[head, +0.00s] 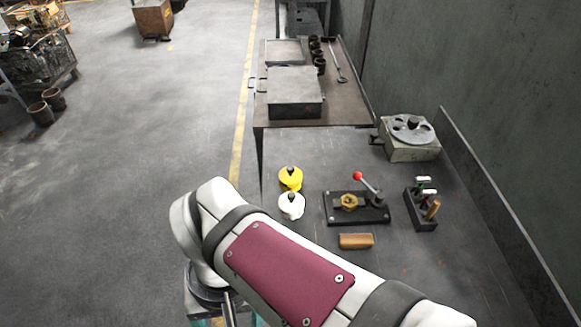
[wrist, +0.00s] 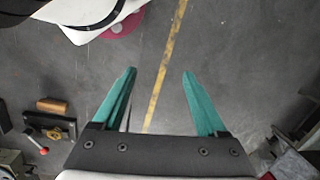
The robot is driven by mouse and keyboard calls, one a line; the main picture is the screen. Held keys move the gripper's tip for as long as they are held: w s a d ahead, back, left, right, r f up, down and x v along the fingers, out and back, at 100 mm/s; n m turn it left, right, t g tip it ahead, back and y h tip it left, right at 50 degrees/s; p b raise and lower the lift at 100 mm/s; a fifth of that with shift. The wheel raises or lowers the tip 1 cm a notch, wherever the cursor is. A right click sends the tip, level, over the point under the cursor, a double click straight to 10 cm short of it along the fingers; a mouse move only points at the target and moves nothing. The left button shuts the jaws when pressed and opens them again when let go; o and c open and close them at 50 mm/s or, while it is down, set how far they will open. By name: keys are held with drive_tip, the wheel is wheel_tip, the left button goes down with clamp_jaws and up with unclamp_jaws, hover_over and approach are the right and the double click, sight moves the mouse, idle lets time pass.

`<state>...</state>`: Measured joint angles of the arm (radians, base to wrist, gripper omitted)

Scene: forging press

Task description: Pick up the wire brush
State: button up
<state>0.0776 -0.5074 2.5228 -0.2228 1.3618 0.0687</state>
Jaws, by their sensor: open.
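A short wooden block (head: 356,240), which looks like the wire brush, lies on the dark bench top in front of the black clamp plate. No bristles can be made out. It also shows at the left of the wrist view (wrist: 52,105). My gripper (wrist: 159,73) is open and empty, its two teal fingers wide apart over floor with a yellow line. It is well away from the wooden block. In the head view my arm hides most of the gripper and the near part of the bench.
The clamp plate (head: 340,207) has a red-knobbed lever and brass nut. A tool holder (head: 421,222) stands right of it. Yellow (head: 290,179) and white (head: 291,206) pots stand left. A round-topped fixture (head: 408,150) and grey box (head: 294,106) are farther back. A wall borders the right.

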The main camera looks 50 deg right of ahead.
drive_tip(key=w+d+m, duration=0.4)
drive_tip(key=d, duration=0.1)
drive_tip(key=m+h, duration=0.2)
drive_tip(key=m, duration=1.5)
hover_over(353, 238)
wheel_tip(353, 238, down, 6)
wheel_tip(353, 238, down, 16)
drive_tip(key=shift+r, duration=0.15)
clamp_jaws()
